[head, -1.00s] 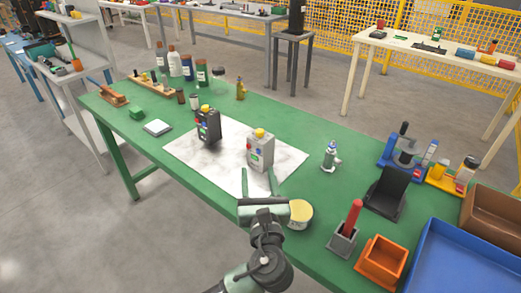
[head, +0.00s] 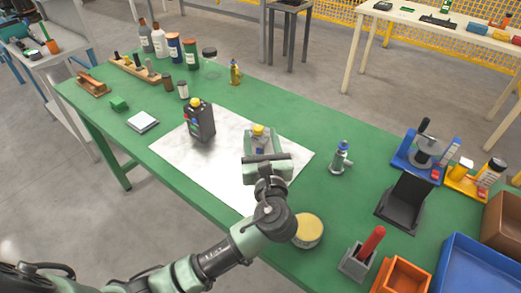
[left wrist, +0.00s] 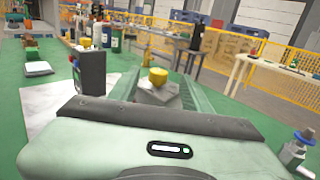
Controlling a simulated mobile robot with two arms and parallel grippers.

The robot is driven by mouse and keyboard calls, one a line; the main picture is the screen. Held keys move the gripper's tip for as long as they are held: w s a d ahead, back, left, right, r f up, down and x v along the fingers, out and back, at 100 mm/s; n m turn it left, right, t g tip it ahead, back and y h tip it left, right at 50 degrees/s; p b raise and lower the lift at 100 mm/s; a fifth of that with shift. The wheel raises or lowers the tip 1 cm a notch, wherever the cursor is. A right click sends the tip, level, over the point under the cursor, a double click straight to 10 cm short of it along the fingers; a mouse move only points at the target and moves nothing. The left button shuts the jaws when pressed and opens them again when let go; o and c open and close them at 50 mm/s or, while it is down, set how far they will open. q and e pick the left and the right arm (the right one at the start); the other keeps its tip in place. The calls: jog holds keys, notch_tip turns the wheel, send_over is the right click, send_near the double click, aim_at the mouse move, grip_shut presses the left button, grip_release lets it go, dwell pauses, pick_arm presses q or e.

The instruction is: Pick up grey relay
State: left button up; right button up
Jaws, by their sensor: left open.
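The grey relay (head: 258,136), a light grey box with a yellow top, stands on the white sheet (head: 183,160). My left gripper (head: 262,143) is open, with its fingers reaching along both sides of the relay. In the left wrist view the relay (left wrist: 158,92) shows between the fingers, its lower part hidden behind the gripper body. Whether the fingers touch it I cannot tell. A similar dark relay (head: 199,120) stands on the sheet to the left and also shows in the left wrist view (left wrist: 90,72). My right gripper is out of view.
A round yellow-topped tin (head: 308,229) sits close to my left wrist. A black stand (head: 404,202), an orange bin (head: 402,276) and a blue tray (head: 478,268) fill the right. Bottles (head: 175,47) stand at the back.

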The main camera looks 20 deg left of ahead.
aim_at(260, 132)
pick_arm(q)
jog(key=x, duration=0.4)
jog(key=shift+r, duration=0.2)
jog(key=shift+w+a, duration=0.15)
jog(key=shift+w, duration=0.25)
jog(key=c, duration=1.1)
grip_shut()
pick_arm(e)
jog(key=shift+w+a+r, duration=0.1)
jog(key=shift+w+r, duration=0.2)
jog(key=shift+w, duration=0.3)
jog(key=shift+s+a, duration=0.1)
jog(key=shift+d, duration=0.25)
